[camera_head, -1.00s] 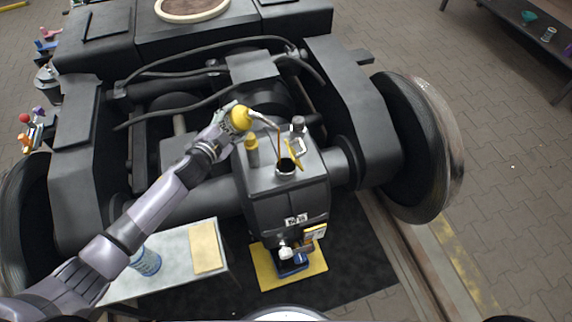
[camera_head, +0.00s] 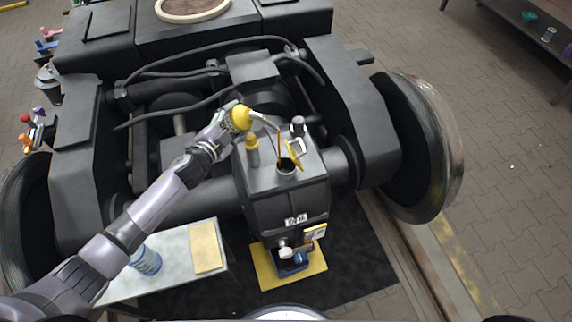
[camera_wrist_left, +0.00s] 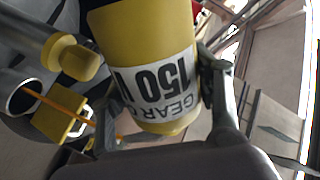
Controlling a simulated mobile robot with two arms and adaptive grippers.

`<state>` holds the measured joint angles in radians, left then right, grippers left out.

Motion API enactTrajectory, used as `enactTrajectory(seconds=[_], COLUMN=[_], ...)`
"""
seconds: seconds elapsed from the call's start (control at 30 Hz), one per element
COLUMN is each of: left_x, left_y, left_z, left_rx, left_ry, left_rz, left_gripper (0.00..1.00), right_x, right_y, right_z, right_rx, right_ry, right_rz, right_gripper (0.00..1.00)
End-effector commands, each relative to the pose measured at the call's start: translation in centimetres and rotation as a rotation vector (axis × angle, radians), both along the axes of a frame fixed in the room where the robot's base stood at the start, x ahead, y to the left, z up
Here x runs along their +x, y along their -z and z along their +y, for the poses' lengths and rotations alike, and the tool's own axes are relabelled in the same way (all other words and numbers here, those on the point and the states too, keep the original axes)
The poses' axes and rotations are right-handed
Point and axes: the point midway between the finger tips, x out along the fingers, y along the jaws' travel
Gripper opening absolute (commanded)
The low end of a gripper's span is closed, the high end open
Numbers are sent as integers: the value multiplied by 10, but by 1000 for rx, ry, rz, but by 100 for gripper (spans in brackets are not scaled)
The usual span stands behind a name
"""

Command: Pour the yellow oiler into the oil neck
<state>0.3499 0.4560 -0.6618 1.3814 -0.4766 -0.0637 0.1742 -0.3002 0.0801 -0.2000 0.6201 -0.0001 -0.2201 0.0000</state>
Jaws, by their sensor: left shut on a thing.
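My left gripper (camera_head: 236,117) is shut on the yellow oiler (camera_head: 242,119) above the dark gearbox. In the left wrist view, the oiler (camera_wrist_left: 145,60) has a white label reading "GEAR" and "150" between the fingers (camera_wrist_left: 215,90). Its thin spout (camera_head: 264,119) reaches right and slightly down. A thin orange line, looking like an oil stream, runs from near the spout tip down to the oil neck (camera_head: 286,169). The round open neck also shows at the left wrist view's left edge (camera_wrist_left: 22,96). My right gripper is out of view.
A yellow-capped grey post (camera_head: 252,150) stands left of the neck; a yellow holed piece (camera_head: 294,157) and dark-capped fitting (camera_head: 298,127) are beside and behind it. Black hoses (camera_head: 190,72) cross behind.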

Motion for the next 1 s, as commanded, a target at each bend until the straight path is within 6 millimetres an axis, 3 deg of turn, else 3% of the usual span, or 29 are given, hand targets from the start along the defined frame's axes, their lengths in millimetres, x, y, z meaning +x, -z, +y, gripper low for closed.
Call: enactTrajectory(seconds=[1.0], left_x=[1], left_y=[-5], left_z=[0], left_rx=[39], left_ry=[1], left_rz=[-16], left_gripper=[13], right_x=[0], right_y=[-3], right_z=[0], right_rx=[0], right_ry=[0], right_rz=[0], right_gripper=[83])
